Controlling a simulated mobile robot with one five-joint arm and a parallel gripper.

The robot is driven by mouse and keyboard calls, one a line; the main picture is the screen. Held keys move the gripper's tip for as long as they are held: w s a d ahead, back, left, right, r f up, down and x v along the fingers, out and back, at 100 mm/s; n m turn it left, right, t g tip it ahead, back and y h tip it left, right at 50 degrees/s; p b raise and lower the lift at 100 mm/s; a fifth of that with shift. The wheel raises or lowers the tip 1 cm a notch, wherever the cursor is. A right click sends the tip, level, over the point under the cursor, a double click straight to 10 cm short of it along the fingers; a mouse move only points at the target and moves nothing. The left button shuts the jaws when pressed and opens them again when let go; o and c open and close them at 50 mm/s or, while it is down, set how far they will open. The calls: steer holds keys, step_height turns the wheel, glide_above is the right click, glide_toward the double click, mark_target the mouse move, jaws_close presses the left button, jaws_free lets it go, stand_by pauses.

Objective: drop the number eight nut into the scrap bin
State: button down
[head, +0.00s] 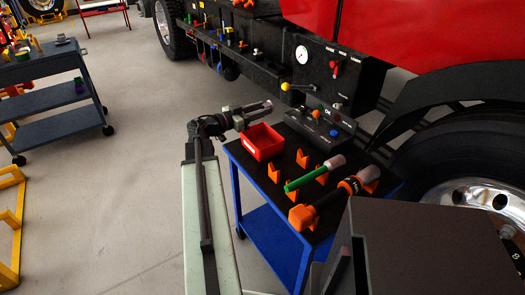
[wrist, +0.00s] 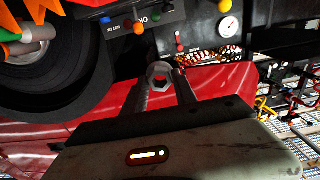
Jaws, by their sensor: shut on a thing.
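My gripper (head: 262,107) is raised near the red bin (head: 263,144), and its tips show just above the bin's far rim in the head view. In the wrist view my gripper (wrist: 161,85) is shut on a grey metal nut (wrist: 160,80) with a hexagonal hole, held between the fingertips. No number can be read on the nut. The red bin has a white label and stands at the far left corner of the blue cart's dark top (head: 285,188). The head view does not settle whether the nut is directly over the bin.
Orange holders (head: 274,172), a green-handled tool (head: 307,179) and an orange-and-black tool (head: 330,201) are on the cart.

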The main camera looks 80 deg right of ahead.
step_height(320, 180, down, 6)
steer(key=b, duration=0.6)
steer(key=shift+r, duration=0.1)
steer(key=c, duration=0.9)
jaws_free()
steer(key=v, duration=0.8)
